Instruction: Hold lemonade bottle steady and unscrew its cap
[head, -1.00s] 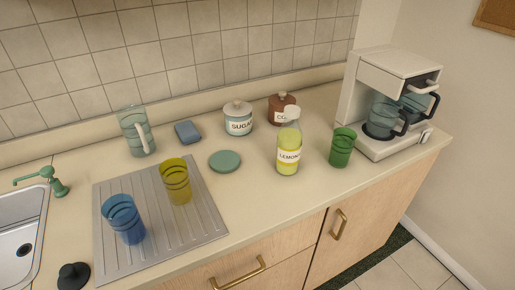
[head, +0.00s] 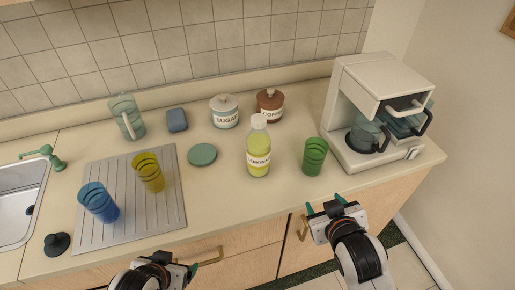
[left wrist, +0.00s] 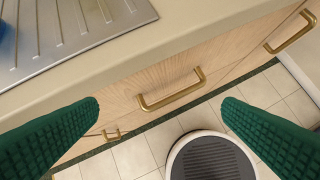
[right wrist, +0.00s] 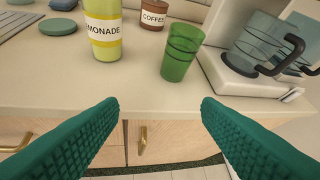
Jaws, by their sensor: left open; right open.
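The lemonade bottle (head: 258,148) stands upright on the counter, yellow with a white label. Its white cap (head: 259,121) is on top. In the right wrist view the bottle (right wrist: 103,32) shows its lower part at the upper left; the cap is out of frame. My left gripper (head: 192,268) is low in front of the drawers, below the counter edge. In the left wrist view its green fingers (left wrist: 160,108) are open and empty. My right gripper (head: 326,207) is open and empty at the counter's front edge, right of the bottle and apart from it.
A green glass (head: 314,156) stands close right of the bottle, with a coffee machine (head: 378,110) beyond. Sugar (head: 225,112) and coffee (head: 270,104) jars stand behind. A green coaster (head: 202,154) lies left. The drainboard (head: 122,205) holds blue and yellow glasses. Counter before the bottle is clear.

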